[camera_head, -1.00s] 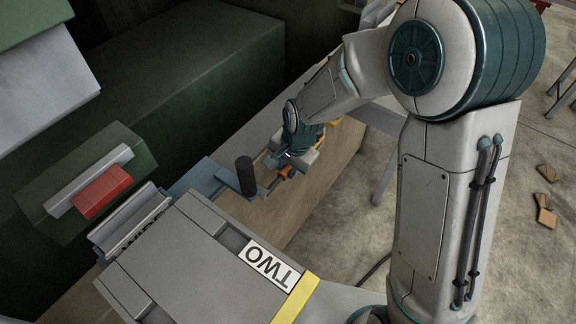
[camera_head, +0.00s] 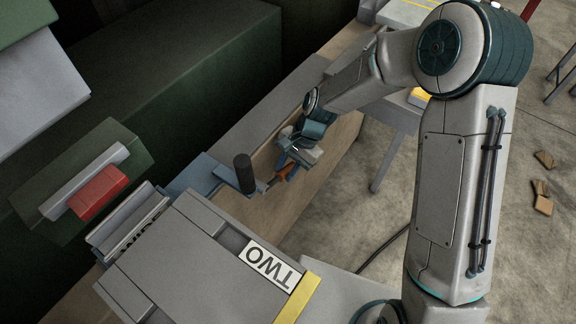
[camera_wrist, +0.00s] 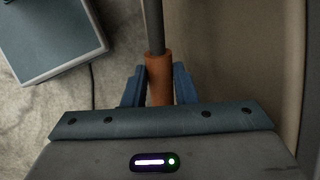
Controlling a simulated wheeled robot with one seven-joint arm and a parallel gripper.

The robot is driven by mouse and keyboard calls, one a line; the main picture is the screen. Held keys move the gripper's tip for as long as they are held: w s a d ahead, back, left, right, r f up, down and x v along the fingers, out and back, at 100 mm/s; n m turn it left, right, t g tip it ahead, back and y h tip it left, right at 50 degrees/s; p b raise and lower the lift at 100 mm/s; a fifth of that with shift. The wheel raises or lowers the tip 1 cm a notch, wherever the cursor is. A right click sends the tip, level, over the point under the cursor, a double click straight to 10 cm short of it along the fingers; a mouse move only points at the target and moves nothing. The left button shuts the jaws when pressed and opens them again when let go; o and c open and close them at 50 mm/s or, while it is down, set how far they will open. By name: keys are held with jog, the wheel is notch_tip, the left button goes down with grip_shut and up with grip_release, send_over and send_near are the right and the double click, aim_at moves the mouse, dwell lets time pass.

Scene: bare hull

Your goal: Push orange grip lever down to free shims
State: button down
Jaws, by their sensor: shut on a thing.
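The orange grip (camera_wrist: 159,78) of the lever shows in the wrist view, at the end of a grey rod (camera_wrist: 153,25). My gripper (camera_wrist: 159,85) is shut on the orange grip, with a blue finger on either side. In the head view the orange grip (camera_head: 286,169) shows in part at my gripper (camera_head: 284,172), in front of the bench side. The packet of grey shims (camera_head: 130,220) seems to stand beside the grey box at the lower left; I cannot tell how tightly it is held.
A black upright handle (camera_head: 244,174) stands close left of my gripper on a blue-grey fixture (camera_head: 200,174). A grey box marked TWO (camera_head: 190,255) is in front. A green block with a red part (camera_head: 97,192) is at left.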

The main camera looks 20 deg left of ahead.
jog(key=c, duration=1.2)
grip_release()
jog(key=shift+o, duration=0.2)
jog(key=shift+r, duration=0.15)
jog(key=v, duration=1.3)
jog(key=shift+r, duration=0.25)
jog(key=shift+w, duration=0.1)
